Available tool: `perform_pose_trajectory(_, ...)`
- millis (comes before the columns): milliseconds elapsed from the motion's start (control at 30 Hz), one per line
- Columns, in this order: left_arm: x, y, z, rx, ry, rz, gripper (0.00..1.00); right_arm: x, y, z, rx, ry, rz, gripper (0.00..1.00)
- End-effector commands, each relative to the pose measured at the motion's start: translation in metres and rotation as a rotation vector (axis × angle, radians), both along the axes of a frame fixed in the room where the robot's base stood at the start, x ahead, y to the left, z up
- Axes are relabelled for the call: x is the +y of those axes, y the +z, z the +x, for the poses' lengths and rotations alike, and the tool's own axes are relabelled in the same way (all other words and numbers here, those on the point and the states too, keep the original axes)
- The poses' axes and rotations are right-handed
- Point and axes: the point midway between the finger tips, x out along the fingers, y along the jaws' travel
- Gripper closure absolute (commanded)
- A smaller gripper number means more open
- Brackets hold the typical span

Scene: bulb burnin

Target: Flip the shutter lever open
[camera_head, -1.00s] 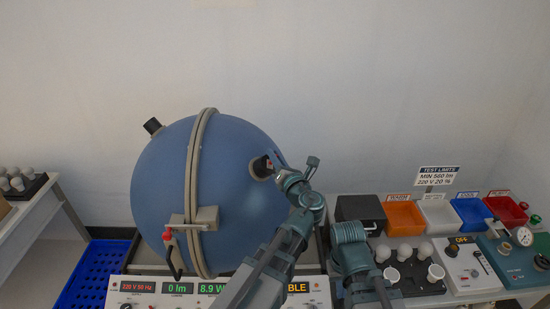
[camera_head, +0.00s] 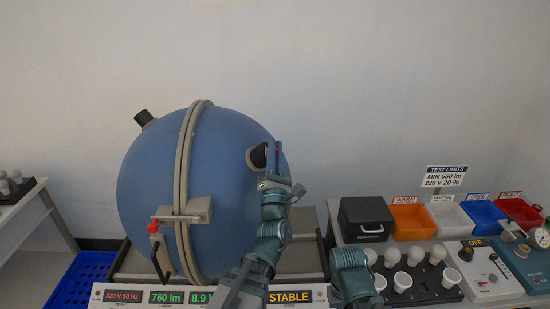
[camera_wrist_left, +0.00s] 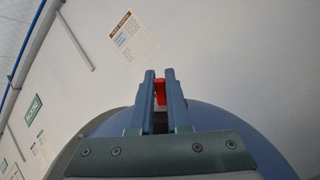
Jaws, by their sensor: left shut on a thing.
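The shutter lever (camera_wrist_left: 159,92) shows as a small red piece between the fingertips of my left gripper (camera_wrist_left: 159,86) in the left wrist view. The gripper is shut on it. In the head view my left gripper (camera_head: 275,165) is at the right side of the big blue sphere (camera_head: 140,185), beside its black port (camera_head: 257,157). The gripper hides most of the lever there, so its exact angle is unclear. Part of my right arm shows at the lower middle, but its gripper is out of view.
The panel below the sphere shows a green 760 lm reading (camera_head: 167,297) and STABLE (camera_head: 290,297). Colored bins, including an orange one (camera_head: 412,222), and bulbs in a tray (camera_head: 425,285) stand at the right.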

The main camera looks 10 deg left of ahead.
Motion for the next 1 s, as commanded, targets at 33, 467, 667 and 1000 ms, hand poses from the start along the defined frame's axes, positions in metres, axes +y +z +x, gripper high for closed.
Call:
perform_pose_trajectory(33, 0.0001, -0.0042, -0.0003, -0.012, -0.009, 0.01, 1.0, 0.0, -0.0067, 0.0, 0.0, 0.0, 0.0, 1.0)
perform_pose_trajectory(467, -0.0014, -0.0025, -0.0027, -0.065, -0.05, 0.048, 1.0, 0.0, -0.0159, 0.0, 0.0, -0.001, 0.0, 1.0)
perform_pose_trajectory(667, -0.0017, -0.002, -0.0029, -0.067, -0.05, 0.049, 1.0, 0.0, -0.0157, 0.0, 0.0, -0.001, 0.0, 1.0)
perform_pose_trajectory(1000, -0.0015, -0.002, -0.0028, -0.067, -0.05, 0.049, 0.55, 0.0, -0.0156, 0.0, 0.0, -0.001, 0.0, 1.0)
